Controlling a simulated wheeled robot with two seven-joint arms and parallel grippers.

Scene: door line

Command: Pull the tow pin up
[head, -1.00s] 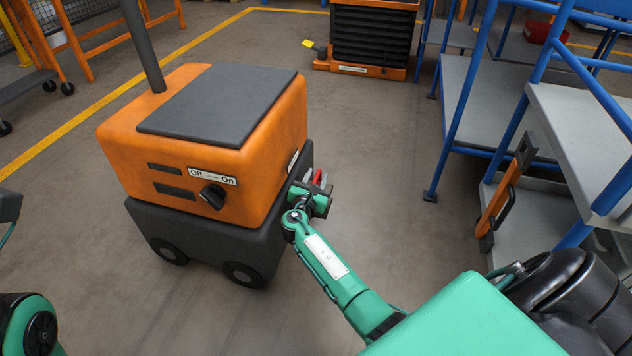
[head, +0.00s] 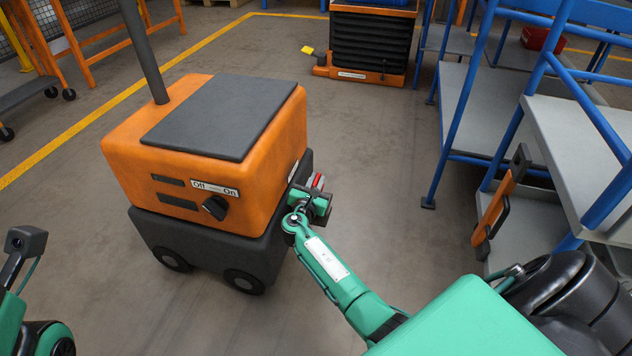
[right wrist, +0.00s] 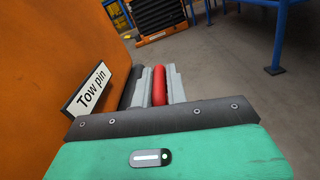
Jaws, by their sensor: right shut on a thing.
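The orange tug (head: 205,150) stands on a dark wheeled base at centre left of the head view. In the right wrist view a white "Tow pin" label (right wrist: 90,91) stands on its side, left of the red tow pin handle (right wrist: 159,86). My right gripper (head: 315,186) is at the tug's right side, shut on the red handle, with a grey finger on each side of it. The handle's lower part and the pin below are hidden by the gripper. Part of my left arm shows at the lower left edge; its fingers are not in view.
The tug's front has an Off/On knob (head: 215,208). A blue-railed platform with grey shelves (head: 575,145) stands at right. An orange-and-black lift (head: 370,45) is at the back. The floor between the tug and the platform is clear.

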